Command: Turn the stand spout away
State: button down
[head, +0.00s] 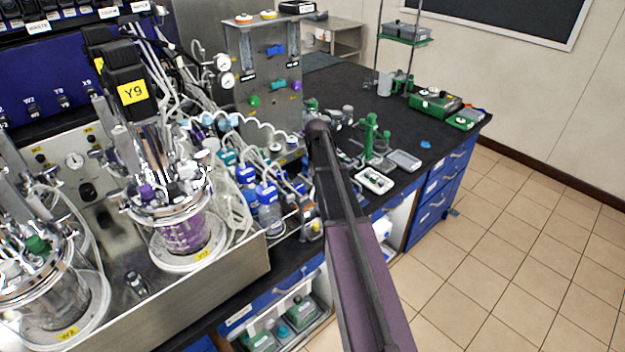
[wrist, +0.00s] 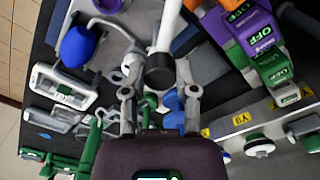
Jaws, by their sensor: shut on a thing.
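In the wrist view a pale tube with a dark round end, which looks like the stand spout (wrist: 161,68), comes down from the top edge. Its dark end lies between the two fingers of my gripper (wrist: 157,92). The fingers stand apart on either side of it and are shut on it. The contact itself is partly hidden. In the head view my arm reaches away over the bench, and its far end hides the gripper and the spout. I cannot make out the spout's stand clearly there.
The grey gauge panel (head: 262,75) stands just left of my arm's far end. Blue-capped bottles (head: 268,205) and the glass vessel (head: 183,235) are left. A green stand (head: 370,135) and white tray (head: 375,181) are right on the black bench (head: 440,150). Valves labelled OFF (wrist: 270,62) are close by.

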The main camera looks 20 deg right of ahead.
dwell(0.3)
jog(key=shift+c, duration=1.9)
grip_release()
jog(key=shift+d, duration=0.2)
jog(key=shift+r, duration=0.1)
